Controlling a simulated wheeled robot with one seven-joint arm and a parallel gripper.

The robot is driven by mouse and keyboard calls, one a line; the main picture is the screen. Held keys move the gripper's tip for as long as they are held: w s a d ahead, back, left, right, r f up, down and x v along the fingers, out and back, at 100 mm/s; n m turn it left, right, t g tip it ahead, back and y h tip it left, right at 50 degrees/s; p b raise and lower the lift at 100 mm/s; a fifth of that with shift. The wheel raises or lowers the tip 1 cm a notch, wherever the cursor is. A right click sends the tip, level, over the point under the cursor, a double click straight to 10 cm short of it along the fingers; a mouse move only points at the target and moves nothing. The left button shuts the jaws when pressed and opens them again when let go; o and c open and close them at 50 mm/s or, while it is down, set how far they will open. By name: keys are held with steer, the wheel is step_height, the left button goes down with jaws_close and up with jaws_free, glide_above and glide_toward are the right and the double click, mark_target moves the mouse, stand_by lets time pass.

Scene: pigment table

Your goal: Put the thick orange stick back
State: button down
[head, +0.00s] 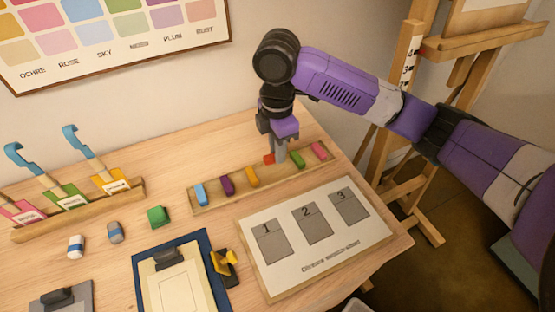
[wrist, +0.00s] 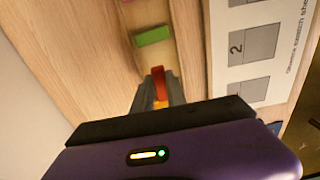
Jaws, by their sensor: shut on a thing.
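The thick orange stick (head: 269,159) looks red-orange and shows at my gripper's fingertips. It also shows between the fingers in the wrist view (wrist: 158,80). My gripper (head: 276,158) points down over the wooden tray (head: 217,198), between an amber stick (head: 252,177) and a green stick (head: 298,160). It is shut on the orange stick. The fingers hide part of the stick, and I cannot tell whether it touches the tray floor. The green stick is beyond the fingertips in the wrist view (wrist: 152,36).
The tray also holds a blue stick (head: 201,194), a plum stick (head: 227,184) and a pink stick (head: 319,151). A numbered swatch sheet (head: 318,248) lies in front. A green block (head: 157,216) and a clipboard (head: 145,255) are to the left. Bare table lies behind the tray.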

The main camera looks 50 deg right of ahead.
steer(key=shift+f, duration=2.1)
steer(key=shift+f, duration=0.1)
steer(key=c, duration=1.3)
jaws_free()
steer(key=shift+c, duration=0.2)
step_height(320, 180, up, 12)
steer(key=shift+r, duration=0.15)
